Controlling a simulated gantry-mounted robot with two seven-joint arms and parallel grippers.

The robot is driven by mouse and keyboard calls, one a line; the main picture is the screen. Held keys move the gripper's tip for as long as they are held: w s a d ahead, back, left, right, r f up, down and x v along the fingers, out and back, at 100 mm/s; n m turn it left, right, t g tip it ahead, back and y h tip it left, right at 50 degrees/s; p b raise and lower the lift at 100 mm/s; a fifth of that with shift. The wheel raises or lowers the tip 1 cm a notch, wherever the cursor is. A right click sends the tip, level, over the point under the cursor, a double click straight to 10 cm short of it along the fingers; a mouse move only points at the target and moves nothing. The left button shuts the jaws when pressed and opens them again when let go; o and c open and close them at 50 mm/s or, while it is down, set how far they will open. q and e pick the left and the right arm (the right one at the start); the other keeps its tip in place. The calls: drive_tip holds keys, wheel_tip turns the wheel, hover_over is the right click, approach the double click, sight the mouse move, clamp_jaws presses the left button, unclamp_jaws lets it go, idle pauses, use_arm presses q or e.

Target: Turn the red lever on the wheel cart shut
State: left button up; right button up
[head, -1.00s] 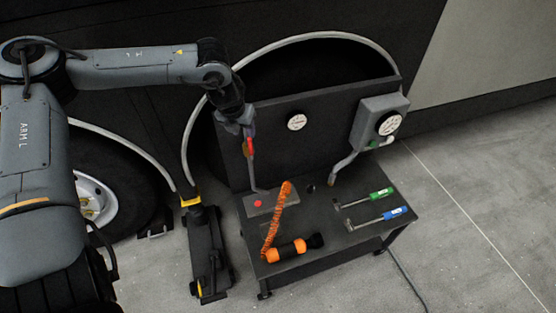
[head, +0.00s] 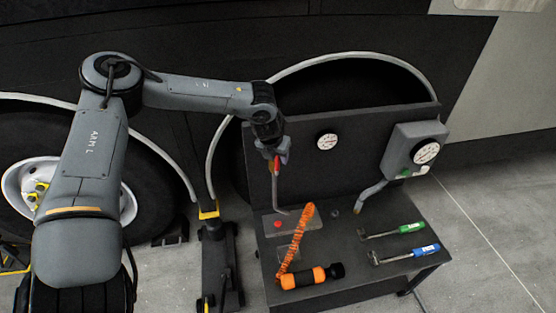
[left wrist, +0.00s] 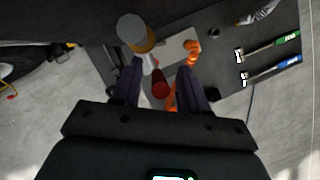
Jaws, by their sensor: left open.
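The wheel cart (head: 385,232) is a dark bench with an upright back panel. The red lever (head: 276,167) shows just below my left gripper (head: 278,156), in front of the panel, above a thin grey pipe. In the left wrist view, the lever's red end (left wrist: 160,85) lies between the two dark fingers of my left gripper (left wrist: 157,80), with a gap on each side. The gripper is open around it, and I cannot tell whether it touches. The lever's pivot is mostly hidden in the head view. My right gripper is not in view.
An orange-and-black torch (head: 305,277) with a coiled orange cord (head: 296,238) lies on the cart. Green-handled (head: 400,229) and blue-handled (head: 413,253) tools lie to its right. A grey gauge box (head: 405,150) is on the panel. A dark jack (head: 220,260) stands left of the cart.

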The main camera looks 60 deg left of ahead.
use_arm(q)
drive_tip(key=shift+w+a+f, duration=0.15)
drive_tip(key=shift+w+f, duration=0.1)
drive_tip(key=shift+f, duration=0.4)
clamp_jaws()
